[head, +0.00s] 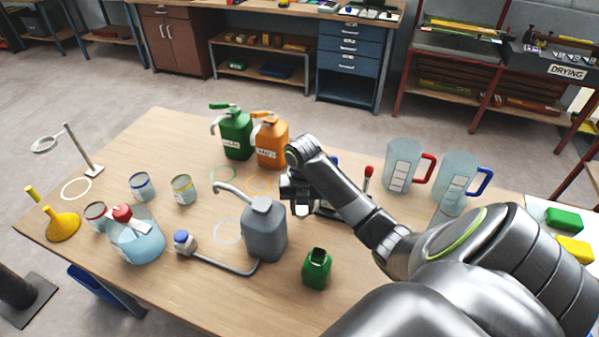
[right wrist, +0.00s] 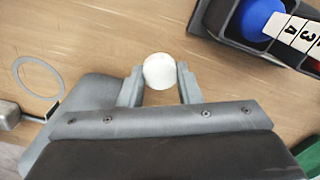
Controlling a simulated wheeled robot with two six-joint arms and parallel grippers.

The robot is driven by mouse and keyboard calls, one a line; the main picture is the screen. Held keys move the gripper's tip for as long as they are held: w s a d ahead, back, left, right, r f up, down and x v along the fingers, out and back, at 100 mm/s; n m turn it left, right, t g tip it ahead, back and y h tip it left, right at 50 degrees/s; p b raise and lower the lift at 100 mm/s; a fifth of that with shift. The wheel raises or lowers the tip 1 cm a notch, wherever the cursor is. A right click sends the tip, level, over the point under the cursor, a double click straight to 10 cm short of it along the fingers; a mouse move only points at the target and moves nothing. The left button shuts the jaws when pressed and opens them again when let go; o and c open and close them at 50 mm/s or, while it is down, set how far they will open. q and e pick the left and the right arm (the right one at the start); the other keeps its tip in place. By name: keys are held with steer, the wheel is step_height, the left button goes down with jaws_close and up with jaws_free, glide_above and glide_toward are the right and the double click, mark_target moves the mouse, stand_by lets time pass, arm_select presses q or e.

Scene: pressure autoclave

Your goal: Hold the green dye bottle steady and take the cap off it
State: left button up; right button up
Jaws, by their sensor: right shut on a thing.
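A small green bottle (head: 316,270) stands upright near the table's front edge in the head view. Its neck shows a dark opening with no cap on it. My right gripper (head: 301,207) is behind it and slightly left, above the table and apart from it. In the right wrist view the gripper (right wrist: 161,85) is shut on a round white cap-like thing (right wrist: 160,71), seen end-on between the two fingers. A larger green jug (head: 236,137) with a label and spout stands at the back. My left gripper is not in view.
A grey spouted can (head: 265,230) stands left of the small bottle. An orange jug (head: 272,145) is at the back. A dark tray (right wrist: 245,32) holds a blue ball (right wrist: 260,18) near my right gripper. Two clear jugs (head: 402,165) (head: 456,183) stand at right.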

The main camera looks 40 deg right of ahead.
mark_target(302, 210)
step_height(302, 210, down, 4)
steer(key=shift+s+r+p, duration=0.1)
steer(key=shift+p, duration=0.2)
steer(key=shift+f, duration=0.2)
steer(key=o, duration=1.1)
step_height(302, 210, up, 7)
steer(key=shift+f+b, duration=0.1)
steer(key=shift+b, duration=0.7)
step_height(302, 210, up, 3)
steer(key=p, duration=0.2)
steer(key=shift+r+p, duration=0.2)
steer(key=shift+p, duration=0.1)
steer(key=shift+r+p, duration=1.05)
